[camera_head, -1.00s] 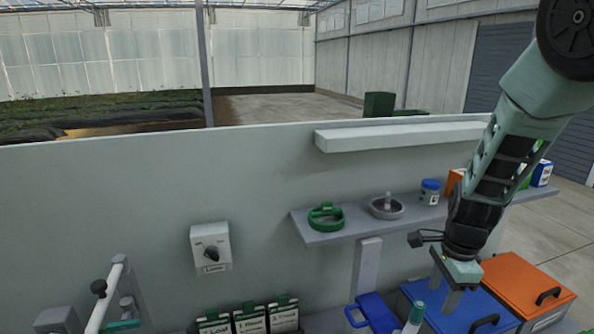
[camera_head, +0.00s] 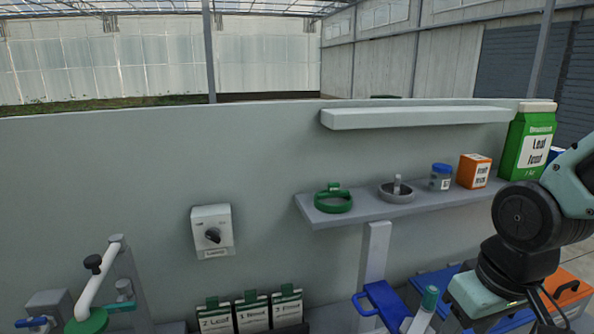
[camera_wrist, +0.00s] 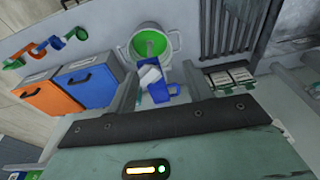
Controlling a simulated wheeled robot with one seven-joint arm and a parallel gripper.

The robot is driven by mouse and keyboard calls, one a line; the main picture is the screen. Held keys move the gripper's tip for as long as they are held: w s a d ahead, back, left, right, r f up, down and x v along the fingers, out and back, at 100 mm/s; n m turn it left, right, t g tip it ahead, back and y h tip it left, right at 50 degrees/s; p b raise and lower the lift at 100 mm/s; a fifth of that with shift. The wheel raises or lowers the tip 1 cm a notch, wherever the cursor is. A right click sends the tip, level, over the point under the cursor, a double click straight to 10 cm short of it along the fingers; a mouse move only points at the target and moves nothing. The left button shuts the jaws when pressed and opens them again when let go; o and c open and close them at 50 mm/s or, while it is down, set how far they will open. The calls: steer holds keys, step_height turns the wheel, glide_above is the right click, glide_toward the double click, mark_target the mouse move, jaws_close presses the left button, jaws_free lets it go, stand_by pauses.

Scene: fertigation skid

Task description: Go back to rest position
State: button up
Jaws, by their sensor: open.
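My gripper (camera_head: 486,312) is at the lower right of the head view, over the blue lidded box, and its fingertips are partly hidden. In the wrist view my gripper (camera_wrist: 160,78) shows two spread fingers with nothing held between them. A blue jug (camera_wrist: 170,93) and a white item show between and beyond the fingers, apart from them as far as I can tell.
The wall shelf (camera_head: 365,213) holds a green ring, grey dish, blue-lidded jar, orange box and green carton (camera_head: 532,145). Blue (camera_wrist: 88,85) and orange (camera_wrist: 45,97) lidded boxes, a pot (camera_wrist: 171,42) of green liquid and packets (camera_head: 252,316) lie below. Open air lies left of my arm.

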steer(key=s+a+f+n+g+b, duration=0.1)
steer(key=s+a+f+n+b, duration=0.4)
steer(key=s+a+f+b, duration=0.5)
step_height(320, 180, down, 2)
steer(key=shift+f+g+b, duration=0.15)
steer(key=shift+g+b, duration=0.15)
steer(key=shift+b, duration=0.5)
